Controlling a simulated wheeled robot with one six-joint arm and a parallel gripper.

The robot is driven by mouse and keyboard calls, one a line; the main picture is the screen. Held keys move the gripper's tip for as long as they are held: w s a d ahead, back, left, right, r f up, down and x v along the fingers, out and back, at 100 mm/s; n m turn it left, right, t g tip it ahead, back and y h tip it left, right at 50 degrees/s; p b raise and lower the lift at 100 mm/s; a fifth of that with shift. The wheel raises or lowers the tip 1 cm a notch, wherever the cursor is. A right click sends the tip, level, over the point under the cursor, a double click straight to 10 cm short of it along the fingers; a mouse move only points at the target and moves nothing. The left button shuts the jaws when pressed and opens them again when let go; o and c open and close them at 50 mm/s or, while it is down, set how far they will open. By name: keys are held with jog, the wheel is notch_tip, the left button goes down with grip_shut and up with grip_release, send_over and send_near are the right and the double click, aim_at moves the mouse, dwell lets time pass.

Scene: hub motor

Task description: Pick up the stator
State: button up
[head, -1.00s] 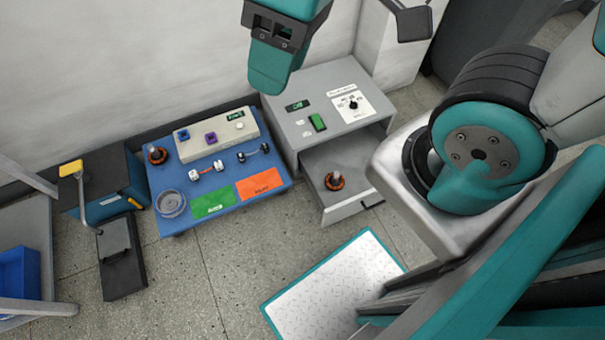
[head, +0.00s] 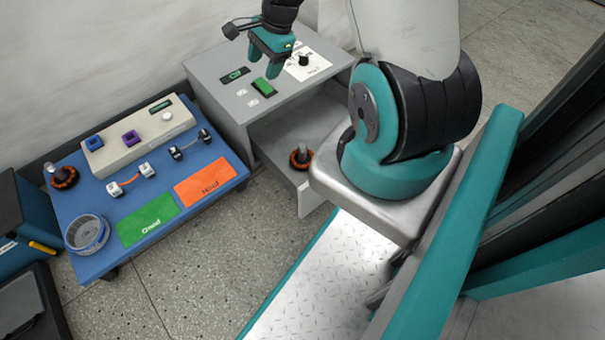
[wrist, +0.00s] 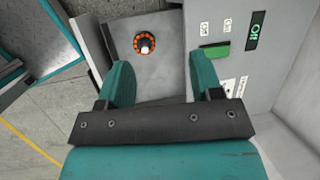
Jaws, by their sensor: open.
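A stator (head: 301,157), an orange-brown ring with a grey shaft standing up, sits in the open drawer (head: 272,150) of the grey machine. It also shows in the wrist view (wrist: 145,42), ahead of and between my fingers. A second, similar stator (head: 63,176) stands at the back left of the blue table. My gripper (head: 264,72) is open and empty, above the grey machine's top near its green button. In the wrist view my two teal fingers (wrist: 163,80) are spread apart, and nothing is between them at close range.
The grey machine (head: 215,75) has a dial panel and a green button (head: 264,87). The blue table (head: 90,218) carries a green mat (head: 147,219), an orange mat (head: 205,182), a grey round housing (head: 87,234) and a beige tester (head: 140,137). Floor shows in front.

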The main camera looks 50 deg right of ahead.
aim_at(303, 146)
jog(key=s+d+f+m+b, duration=0.2)
jog(key=d+f+m+b, duration=0.15)
jog(key=f, duration=0.55)
jog(key=s+d+f+m+h+b, duration=0.1)
jog(key=s+d+f+m+b, duration=0.25)
jog(key=f, duration=0.45)
jog(key=s+d+f+m+b, duration=0.1)
jog(key=d+f+m+b, duration=0.3)
jog(key=f, duration=0.5)
jog(key=shift+n, duration=0.7)
jog(key=b+x, duration=0.1)
jog(key=x, duration=0.2)
jog(key=b+x, duration=0.2)
jog(key=x, duration=0.2)
jog(key=b+x, duration=0.2)
jog(key=x, duration=0.1)
jog(key=shift+s+d+f, duration=0.1)
jog(key=shift+d+f, duration=0.15)
jog(key=shift+f, duration=0.15)
jog(key=b+x, duration=0.1)
jog(key=x, duration=0.1)
jog(key=b+x, duration=0.3)
jog(key=b, duration=0.1)
jog(key=shift+s+f, duration=0.3)
jog(key=shift+f, duration=0.2)
jog(key=shift+r, duration=0.1)
grip_shut()
jog(key=shift+r, duration=0.1)
